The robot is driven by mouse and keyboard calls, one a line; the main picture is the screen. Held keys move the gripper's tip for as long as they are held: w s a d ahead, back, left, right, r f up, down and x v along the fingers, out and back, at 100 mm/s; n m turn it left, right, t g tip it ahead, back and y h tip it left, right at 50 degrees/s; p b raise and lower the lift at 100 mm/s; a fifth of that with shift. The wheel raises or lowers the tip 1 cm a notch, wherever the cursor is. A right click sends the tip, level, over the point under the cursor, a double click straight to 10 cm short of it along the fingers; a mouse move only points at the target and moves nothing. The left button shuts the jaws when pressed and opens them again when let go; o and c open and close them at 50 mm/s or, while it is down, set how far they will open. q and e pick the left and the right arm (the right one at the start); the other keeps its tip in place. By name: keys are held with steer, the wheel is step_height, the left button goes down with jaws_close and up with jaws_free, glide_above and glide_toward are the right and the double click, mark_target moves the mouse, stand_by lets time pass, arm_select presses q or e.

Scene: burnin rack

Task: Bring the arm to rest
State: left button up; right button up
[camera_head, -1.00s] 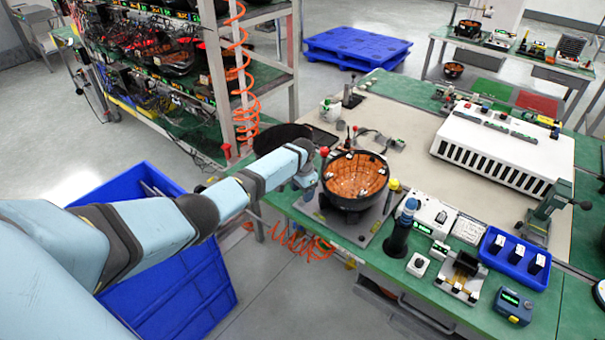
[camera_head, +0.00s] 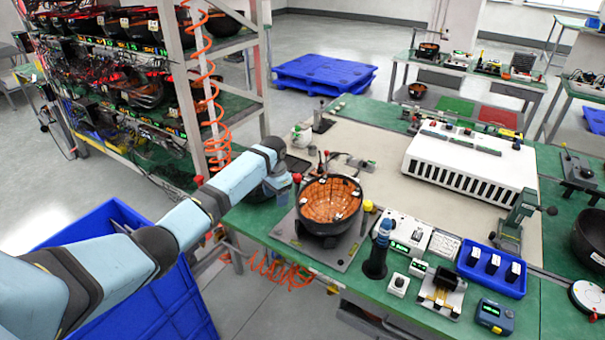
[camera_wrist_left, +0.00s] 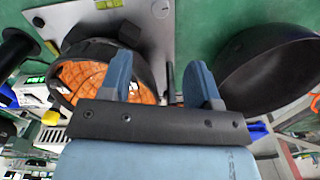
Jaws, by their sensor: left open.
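My left arm (camera_head: 190,215) reaches in from the left of the head view. Its gripper (camera_head: 287,190) is beside the left rim of a black bowl-shaped unit with an orange, segmented inside (camera_head: 330,198). In the left wrist view my left gripper (camera_wrist_left: 160,78) has its two blue fingers apart, with nothing held between them. The orange-lined bowl (camera_wrist_left: 82,72) shows there partly behind one finger. Whether the fingers touch it I cannot tell. My right gripper is in neither view.
The bowl sits on a grey plate (camera_head: 348,262) on the green workbench (camera_head: 262,222). A dark empty bowl (camera_wrist_left: 272,72) is right of the fingers. A rack (camera_head: 255,70) stands behind the arm, a blue crate (camera_head: 120,215) below it. A white box (camera_head: 470,160) and blue tray (camera_head: 490,270) are to the right.

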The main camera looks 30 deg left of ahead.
arm_select(q)
steer(key=s+d+f+t+h, duration=0.1)
steer(key=s+d+f+t, duration=0.4)
steer(key=s+d+f, duration=1.1)
steer(key=s+d+r+t+h, duration=0.1)
steer(key=s+d+r+t, duration=0.1)
steer(key=s, duration=0.9)
steer(key=s+d+r+n+t+h, duration=0.1)
steer(key=s+d+t, duration=0.3)
steer(key=s, duration=0.7)
steer(key=shift+s+d+r, duration=0.25)
steer(key=shift+d+r, duration=0.45)
steer(key=shift+r, duration=0.15)
